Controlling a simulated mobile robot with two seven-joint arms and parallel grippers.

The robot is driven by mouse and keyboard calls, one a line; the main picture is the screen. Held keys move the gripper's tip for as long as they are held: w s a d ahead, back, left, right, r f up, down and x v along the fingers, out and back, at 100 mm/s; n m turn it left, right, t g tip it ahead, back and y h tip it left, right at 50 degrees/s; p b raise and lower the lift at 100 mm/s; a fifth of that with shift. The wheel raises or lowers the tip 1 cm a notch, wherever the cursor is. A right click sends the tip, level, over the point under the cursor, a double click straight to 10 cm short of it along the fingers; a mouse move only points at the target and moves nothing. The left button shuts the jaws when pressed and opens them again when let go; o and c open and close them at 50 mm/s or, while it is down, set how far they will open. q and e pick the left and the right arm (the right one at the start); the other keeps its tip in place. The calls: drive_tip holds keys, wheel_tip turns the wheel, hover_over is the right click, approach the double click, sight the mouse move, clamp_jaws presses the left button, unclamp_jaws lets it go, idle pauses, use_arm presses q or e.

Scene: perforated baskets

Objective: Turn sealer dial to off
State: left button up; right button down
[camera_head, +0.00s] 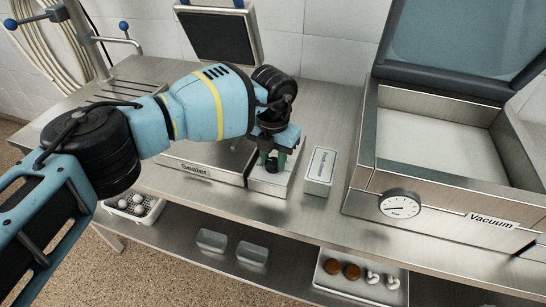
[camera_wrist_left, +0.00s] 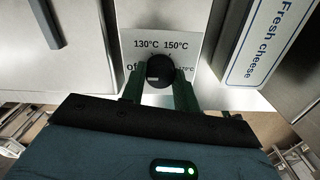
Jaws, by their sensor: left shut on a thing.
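The sealer (camera_head: 196,170) stands on the steel counter, with its label on the front. Its black dial (camera_head: 271,164) is on the box at the sealer's right end. In the left wrist view the dial (camera_wrist_left: 159,69) sits on a white plate marked "of…", 130°C, 150°C and 170°C. A pale mark on the dial points left, roughly toward the "of…" text. My left gripper (camera_wrist_left: 159,80) has a green finger on each side of the dial and is shut on it. In the head view it (camera_head: 273,155) comes down over the box. My right gripper does not show.
A "Fresh cheese" box (camera_head: 320,171) stands close to the right of the dial box. The vacuum machine (camera_head: 430,210) with a gauge (camera_head: 400,204) is further right. Trays and containers lie on the lower shelf (camera_head: 285,240). The counter's front strip is clear.

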sight(273, 161)
use_arm(q)
drive_tip(key=o, duration=1)
drive_tip(key=shift+c, duration=0.2)
drive_tip(key=shift+r, duration=3.95)
drive_tip(key=shift+f, duration=0.1)
